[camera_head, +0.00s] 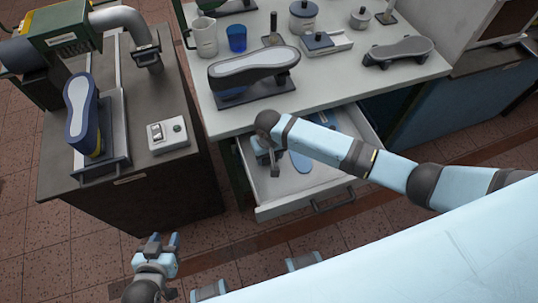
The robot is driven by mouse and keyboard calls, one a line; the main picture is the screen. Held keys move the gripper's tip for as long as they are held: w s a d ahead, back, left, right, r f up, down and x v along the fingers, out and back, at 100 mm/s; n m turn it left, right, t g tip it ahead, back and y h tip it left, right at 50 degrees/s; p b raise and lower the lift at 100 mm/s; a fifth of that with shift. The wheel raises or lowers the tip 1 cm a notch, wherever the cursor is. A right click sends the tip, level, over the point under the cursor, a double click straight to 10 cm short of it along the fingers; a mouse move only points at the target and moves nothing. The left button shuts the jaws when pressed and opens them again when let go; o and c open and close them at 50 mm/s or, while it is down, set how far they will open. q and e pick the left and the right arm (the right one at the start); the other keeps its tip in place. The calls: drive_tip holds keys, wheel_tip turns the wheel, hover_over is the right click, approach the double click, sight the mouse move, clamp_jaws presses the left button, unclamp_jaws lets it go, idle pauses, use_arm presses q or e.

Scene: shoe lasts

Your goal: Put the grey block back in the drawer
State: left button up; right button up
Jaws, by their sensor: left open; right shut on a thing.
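The open drawer (330,186) sticks out from under the white worktop. My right gripper (272,165) reaches down over the left part of the drawer. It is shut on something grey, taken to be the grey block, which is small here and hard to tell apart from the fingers. I cannot tell whether the block touches the drawer floor. My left gripper (158,250) is open and empty, low in front of the dark cabinet, away from the drawer.
Blue flat pieces (300,161) lie in the drawer, partly behind my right arm. A machine stands on the left cabinet.

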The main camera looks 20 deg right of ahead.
drive_tip(key=shift+f, duration=0.35)
drive_tip(key=shift+f, duration=0.15)
drive_tip(key=o, duration=0.9)
drive_tip(key=shift+r, duration=0.45)
wheel_tip(320, 180, up, 11)
drive_tip(key=shift+r+p, duration=0.2)
drive_tip(key=shift+p, duration=0.1)
